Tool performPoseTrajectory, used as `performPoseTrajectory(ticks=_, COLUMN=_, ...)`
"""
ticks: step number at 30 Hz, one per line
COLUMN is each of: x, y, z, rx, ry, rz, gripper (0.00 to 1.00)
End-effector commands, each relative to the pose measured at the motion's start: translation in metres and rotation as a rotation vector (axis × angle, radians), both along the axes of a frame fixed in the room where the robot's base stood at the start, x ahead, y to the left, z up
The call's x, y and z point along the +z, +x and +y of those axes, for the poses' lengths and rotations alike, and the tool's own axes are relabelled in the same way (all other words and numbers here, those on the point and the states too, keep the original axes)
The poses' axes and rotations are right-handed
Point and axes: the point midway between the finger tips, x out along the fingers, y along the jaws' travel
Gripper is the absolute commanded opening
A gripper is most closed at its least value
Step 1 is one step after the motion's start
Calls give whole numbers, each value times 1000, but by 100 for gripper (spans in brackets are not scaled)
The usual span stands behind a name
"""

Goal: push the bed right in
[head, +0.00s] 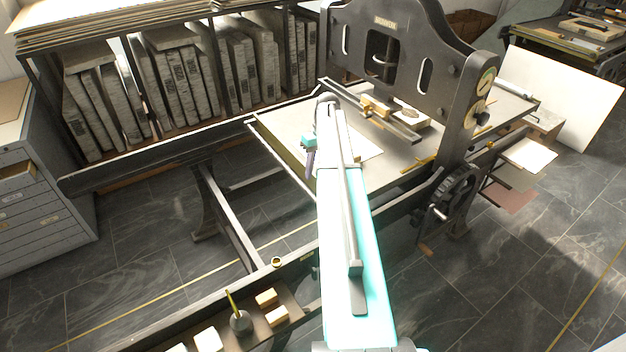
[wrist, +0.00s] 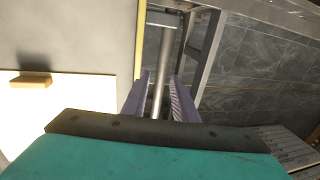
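The press bed (head: 290,127) is a flat grey slab on rails, with a large part of it out to the left of the press frame. A pale sheet (head: 362,142) lies on it. A slim metal bar (wrist: 163,70) runs along the bed's left end, just off its edge. In the head view, my gripper's purple fingers (head: 310,160) point down at this end bar. In the wrist view, my gripper (wrist: 160,76) has one finger on each side of the bar, with narrow gaps showing. The fingers look open; contact with the bar is not clear.
The press frame (head: 400,45) stands over the bed's far side, with a geared wheel (head: 452,190) at its near side. A rack of stones (head: 190,75) is behind. A side shelf (head: 255,325) holds small blocks.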

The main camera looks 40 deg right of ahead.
Motion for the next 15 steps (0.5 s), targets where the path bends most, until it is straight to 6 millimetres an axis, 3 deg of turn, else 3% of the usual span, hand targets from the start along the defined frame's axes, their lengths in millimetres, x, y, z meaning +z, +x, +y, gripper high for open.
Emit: performPoseTrajectory(ticks=15, x=55, y=-3, z=-12, rx=-1, ry=0, rz=1, gripper=26)
